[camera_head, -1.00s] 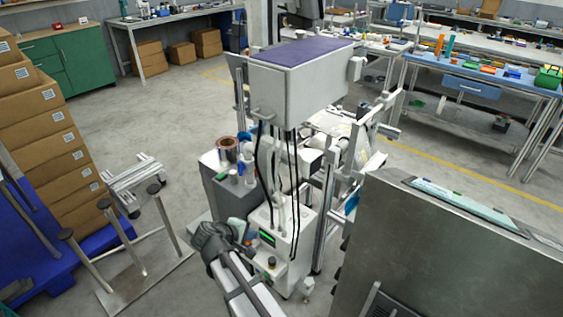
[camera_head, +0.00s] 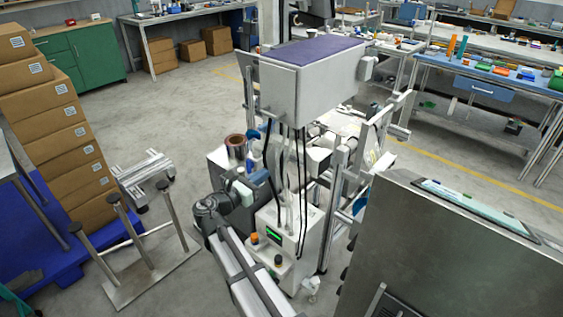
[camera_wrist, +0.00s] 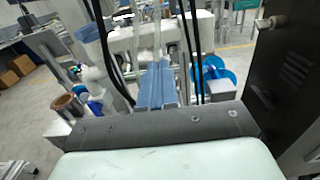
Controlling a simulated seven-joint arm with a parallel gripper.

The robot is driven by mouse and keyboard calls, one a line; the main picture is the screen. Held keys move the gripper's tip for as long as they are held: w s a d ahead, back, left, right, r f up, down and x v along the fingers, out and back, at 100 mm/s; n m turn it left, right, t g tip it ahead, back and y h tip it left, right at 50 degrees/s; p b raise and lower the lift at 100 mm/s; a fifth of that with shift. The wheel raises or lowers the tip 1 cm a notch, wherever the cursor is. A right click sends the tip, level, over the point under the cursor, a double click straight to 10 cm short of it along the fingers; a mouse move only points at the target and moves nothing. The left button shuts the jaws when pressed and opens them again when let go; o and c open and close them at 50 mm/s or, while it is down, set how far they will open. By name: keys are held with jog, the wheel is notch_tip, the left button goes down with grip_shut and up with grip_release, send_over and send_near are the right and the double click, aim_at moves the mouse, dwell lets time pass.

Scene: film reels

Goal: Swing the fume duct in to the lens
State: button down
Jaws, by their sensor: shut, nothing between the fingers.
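My gripper (camera_head: 260,176) is at the end of my arm, left of the hanging black cables in the head view. In the wrist view its blue fingers (camera_wrist: 156,86) are together, with nothing between them, pointing at the machine. A pale, jointed tube (camera_wrist: 108,82), which looks like the fume duct, stands just left of the fingers in the wrist view, apart from them in the picture. Whether they touch in depth I cannot tell. In the head view the duct is mostly hidden among cables and my gripper. I cannot make out the lens for certain.
The white machine housing (camera_head: 312,84) hangs above, with black cables (camera_head: 272,160) close by. A copper-coloured reel (camera_head: 236,146) sits on a grey cabinet at left. A white box with a green display (camera_head: 285,238) stands below. A dark panel (camera_head: 440,255) blocks the right.

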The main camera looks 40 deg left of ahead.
send_near(305, 148)
jog(key=w, duration=0.1)
jog(key=w+a, duration=0.1)
jog(key=w, duration=0.2)
jog(key=shift+a+f, duration=0.2)
jog(key=shift+f, duration=0.05)
jog(key=shift+d, duration=0.1)
dwell(0.4)
jog(key=shift+w+d+n+y, duration=0.3)
jog(key=shift+w+n+y, duration=0.3)
jog(key=shift+w+y, duration=0.3)
jog(key=w+n+g+y, duration=0.1)
jog(key=w+n+y, duration=0.2)
jog(key=w+y, duration=0.2)
jog(key=shift+w+n+g+y, duration=0.6)
jog(key=shift+w+n+y, duration=0.1)
jog(key=shift+y, duration=0.1)
jog(key=a+x, duration=0.1)
jog(key=x, duration=1.1)
jog(key=shift+a+y, duration=0.3)
jog(key=shift+a, duration=0.05)
jog(key=shift+r, duration=0.1)
